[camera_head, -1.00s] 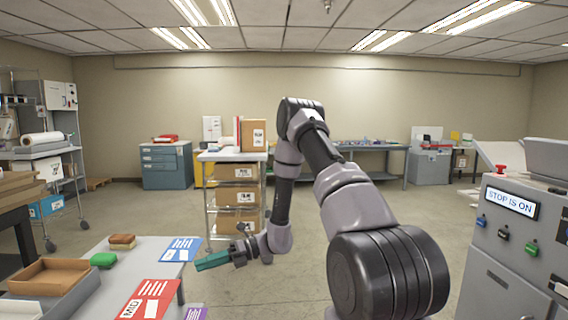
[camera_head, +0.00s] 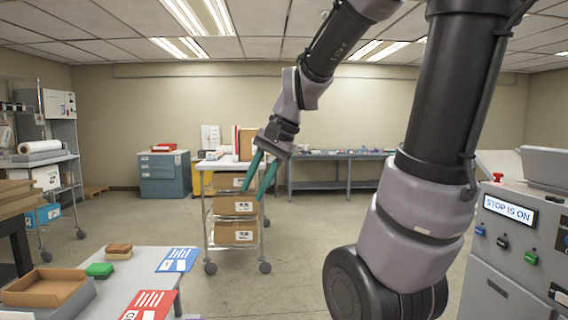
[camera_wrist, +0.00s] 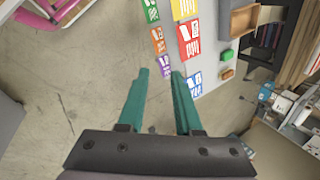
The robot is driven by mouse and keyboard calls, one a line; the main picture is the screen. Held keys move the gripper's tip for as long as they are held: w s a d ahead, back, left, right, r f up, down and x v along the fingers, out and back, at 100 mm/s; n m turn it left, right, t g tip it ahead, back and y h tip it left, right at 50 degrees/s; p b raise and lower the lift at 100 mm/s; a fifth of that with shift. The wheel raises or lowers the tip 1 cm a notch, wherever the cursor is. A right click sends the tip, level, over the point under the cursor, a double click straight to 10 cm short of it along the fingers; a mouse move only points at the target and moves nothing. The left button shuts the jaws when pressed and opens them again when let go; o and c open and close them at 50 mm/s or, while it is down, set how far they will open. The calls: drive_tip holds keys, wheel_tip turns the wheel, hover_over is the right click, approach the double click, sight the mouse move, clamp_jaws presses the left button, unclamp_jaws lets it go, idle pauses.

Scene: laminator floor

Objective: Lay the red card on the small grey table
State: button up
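A red card (camera_head: 149,305) with white print lies at the right side of a light grey table (camera_head: 150,262) at the lower left of the head view. The red card also shows in the wrist view (camera_wrist: 189,47), between a yellow card and a blue card. I cannot tell whether this table is the small grey one named. My gripper (camera_head: 254,193) is raised in front of the wire trolley, pointing down, with its teal fingers apart and nothing between them. It also shows in the wrist view (camera_wrist: 160,72), clear of the cards.
A blue card (camera_head: 178,259), a green block (camera_head: 99,270), a brown block (camera_head: 118,251) and a brown tray (camera_head: 45,288) are on the light grey table. A wire trolley with boxes (camera_head: 236,206) stands behind. A control machine (camera_head: 510,240) is at right. Open floor lies between.

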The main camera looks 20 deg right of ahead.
drive_tip(key=s+d+r+n+t+h, duration=0.2)
drive_tip(key=s+d+r+n+t, duration=0.2)
drive_tip(key=s+r, duration=0.1)
drive_tip(key=shift+s+d+r, duration=0.15)
drive_tip(key=shift+d, duration=0.1)
idle(0.5)
